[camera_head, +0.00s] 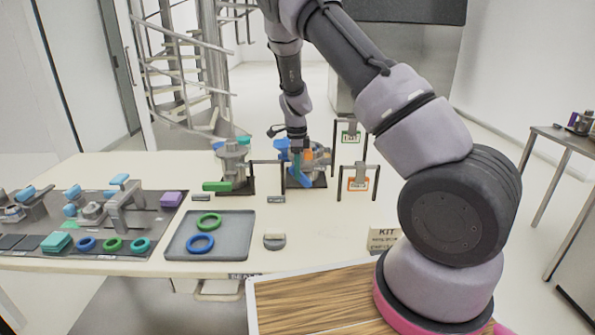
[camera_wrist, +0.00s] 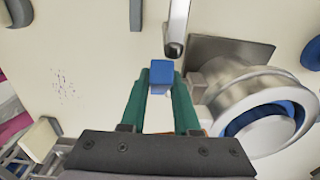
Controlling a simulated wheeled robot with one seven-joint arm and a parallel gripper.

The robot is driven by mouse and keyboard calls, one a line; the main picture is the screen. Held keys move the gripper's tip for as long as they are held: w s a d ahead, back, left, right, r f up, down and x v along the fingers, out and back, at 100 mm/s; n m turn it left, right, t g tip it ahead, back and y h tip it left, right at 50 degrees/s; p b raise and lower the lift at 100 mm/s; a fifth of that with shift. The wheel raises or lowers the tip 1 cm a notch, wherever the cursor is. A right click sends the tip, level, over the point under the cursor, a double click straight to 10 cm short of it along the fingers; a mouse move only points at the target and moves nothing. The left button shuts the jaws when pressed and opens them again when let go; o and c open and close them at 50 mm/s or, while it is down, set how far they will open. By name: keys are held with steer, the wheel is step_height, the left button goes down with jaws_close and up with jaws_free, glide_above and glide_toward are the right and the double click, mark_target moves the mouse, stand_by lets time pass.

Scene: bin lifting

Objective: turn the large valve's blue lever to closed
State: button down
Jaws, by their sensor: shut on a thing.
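The large valve (camera_wrist: 245,85) shows in the wrist view as a metal body with a wide round flange and a blue ring, right of my fingers. In the head view, its blue parts (camera_head: 283,148) stand on a dark base plate at the table's back, partly hidden by my arm. My gripper (camera_wrist: 161,82) has green fingers shut on the blue lever (camera_wrist: 161,70), whose squared end shows between the fingertips. In the head view my gripper (camera_head: 298,162) reaches down at the valve. The lever's exact angle is hard to tell there.
A smaller valve with a green lever (camera_head: 217,186) stands to the left. Framed tags (camera_head: 359,184) hang on stands to the right. A grey tray (camera_head: 211,254) with a green and a blue ring lies in front. A grey rod (camera_wrist: 176,25) ends just beyond my fingertips.

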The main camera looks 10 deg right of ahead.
steer(key=shift+w+a+f+h, duration=0.1)
steer(key=shift+a+f+h, duration=0.2)
steer(key=shift+h, duration=0.25)
steer(key=shift+a+f+h, duration=0.15)
steer(key=shift+a+h, duration=0.15)
steer(key=shift+h, duration=0.25)
steer(key=shift+a+f+g+h, duration=0.25)
steer(key=shift+g+h, duration=0.15)
steer(key=shift+h, duration=0.5)
steer(key=c, duration=0.6)
jaws_free()
steer(key=shift+c, duration=0.2)
steer(key=v, duration=1)
steer(key=shift+w+a+r, duration=0.1)
steer(key=shift+r, duration=0.3)
